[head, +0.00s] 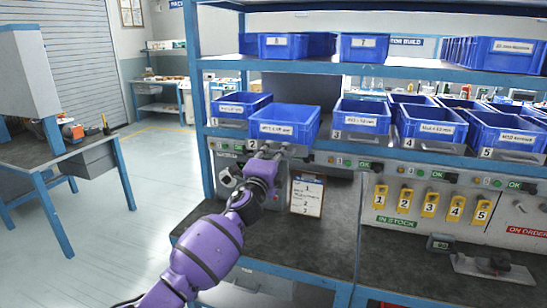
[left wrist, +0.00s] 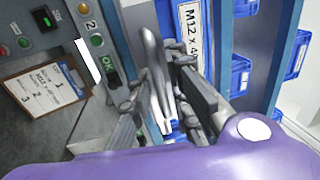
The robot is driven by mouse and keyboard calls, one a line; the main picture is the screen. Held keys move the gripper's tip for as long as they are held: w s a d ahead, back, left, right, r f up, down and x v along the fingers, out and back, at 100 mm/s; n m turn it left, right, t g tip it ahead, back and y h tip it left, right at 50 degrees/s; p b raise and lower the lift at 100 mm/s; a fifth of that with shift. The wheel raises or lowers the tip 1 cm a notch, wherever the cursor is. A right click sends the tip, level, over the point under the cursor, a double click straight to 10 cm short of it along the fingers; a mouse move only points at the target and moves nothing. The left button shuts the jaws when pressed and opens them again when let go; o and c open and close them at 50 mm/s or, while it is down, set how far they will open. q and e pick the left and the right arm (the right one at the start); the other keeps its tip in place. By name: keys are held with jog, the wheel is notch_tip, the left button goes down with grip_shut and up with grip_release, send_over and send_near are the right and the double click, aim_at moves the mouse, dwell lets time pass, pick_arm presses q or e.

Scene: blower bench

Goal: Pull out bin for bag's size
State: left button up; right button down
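Blue bin 2 (head: 285,121) stands in the lower bin row and sticks out further toward me than bins 1 (head: 240,106) and 3 (head: 361,116). Its label begins "M12 x 4" in the left wrist view (left wrist: 192,28). My left gripper (head: 272,154) is at the front below bin 2. In the left wrist view its fingers (left wrist: 163,92) are closed around a grey metal handle (left wrist: 153,60) under the bin front. A clipboard card (head: 307,196) hangs below; it shows in the left wrist view (left wrist: 42,90) with a size reading M12 x 40. My right gripper is out of view.
Bins 4 (head: 432,124) and 5 (head: 508,134) stand to the right. More blue bins (head: 363,47) sit on the upper shelf. Yellow numbered tags (head: 405,199) hang on the panel. The dark bench top (head: 410,245) is largely clear, with a grey tool at right. Open floor lies left.

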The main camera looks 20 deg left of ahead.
pick_arm(q)
jog(key=s+f, duration=0.2)
jog(key=s, duration=0.9)
jog(key=shift+s+a+f, duration=0.15)
jog(key=shift+s+a, duration=0.1)
jog(key=shift+s, duration=0.1)
jog(key=s+d+f+n+g, duration=0.1)
jog(key=s+f+n+g, duration=0.1)
jog(key=s+f+n, duration=0.45)
jog(key=s+d+f+n+g+p, duration=0.1)
jog(key=s+f, duration=0.3)
jog(key=f, duration=0.6)
jog(key=s+d+f+n+g, duration=0.25)
jog(key=s+f, duration=0.25)
jog(key=f, duration=0.3)
jog(key=s+f+n+g, duration=0.2)
jog(key=s+f, duration=0.4)
jog(key=s, duration=0.5)
jog(key=s+f+n+g+p, duration=0.1)
jog(key=s+f, duration=0.5)
jog(key=s, duration=0.6)
jog(key=s+f+n+g, duration=0.3)
jog(key=s+f+n, duration=0.2)
jog(key=s, duration=0.6)
jog(key=shift+s+a+f+p, duration=0.25)
jog(key=shift+a+f+p, duration=0.15)
jog(key=shift+f, duration=0.35)
